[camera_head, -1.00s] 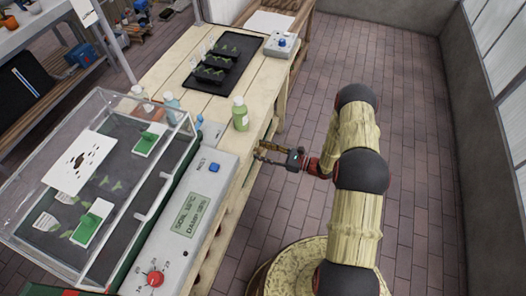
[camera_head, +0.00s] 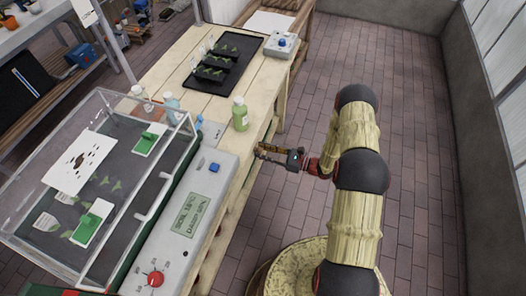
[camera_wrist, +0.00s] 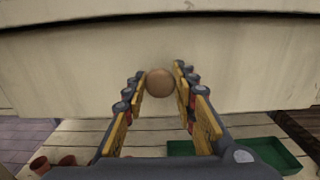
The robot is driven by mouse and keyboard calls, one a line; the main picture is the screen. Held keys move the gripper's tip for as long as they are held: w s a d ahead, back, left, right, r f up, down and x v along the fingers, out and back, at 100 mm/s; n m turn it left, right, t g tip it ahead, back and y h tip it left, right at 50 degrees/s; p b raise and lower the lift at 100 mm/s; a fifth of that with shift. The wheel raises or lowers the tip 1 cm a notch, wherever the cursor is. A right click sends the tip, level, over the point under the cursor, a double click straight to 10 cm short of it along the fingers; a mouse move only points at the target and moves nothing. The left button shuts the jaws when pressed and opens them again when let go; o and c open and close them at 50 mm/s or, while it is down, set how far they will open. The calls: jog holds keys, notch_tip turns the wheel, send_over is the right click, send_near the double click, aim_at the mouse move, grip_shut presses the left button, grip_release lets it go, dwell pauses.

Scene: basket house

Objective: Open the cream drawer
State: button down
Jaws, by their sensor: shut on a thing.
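The cream drawer's front (camera_wrist: 240,68) fills the upper part of the wrist view. A round brown knob (camera_wrist: 160,83) sits in the middle of its lower part. My gripper (camera_wrist: 158,78) has its two yellow-padded fingers on either side of the knob and is shut on it. In the head view my gripper (camera_head: 261,151) is at the right edge of the wooden workbench (camera_head: 190,62), and the drawer front and knob cannot be made out there.
Below the drawer a slatted shelf holds a green tray (camera_wrist: 245,154) and small red pots (camera_wrist: 66,160). On the bench stand a green bottle (camera_head: 240,115), a black seedling tray (camera_head: 200,80) and a clear propagator box (camera_head: 95,180). Brick floor (camera_head: 405,110) is open to the right.

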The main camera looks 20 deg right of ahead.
jog(key=shift+s+d, duration=0.1)
jog(key=shift+d, duration=0.05)
jog(key=v, duration=2.2)
jog(key=shift+r, duration=0.1)
jog(key=c, duration=1.5)
grip_release()
jog(key=shift+o, duration=0.4)
jog(key=v, duration=1.2)
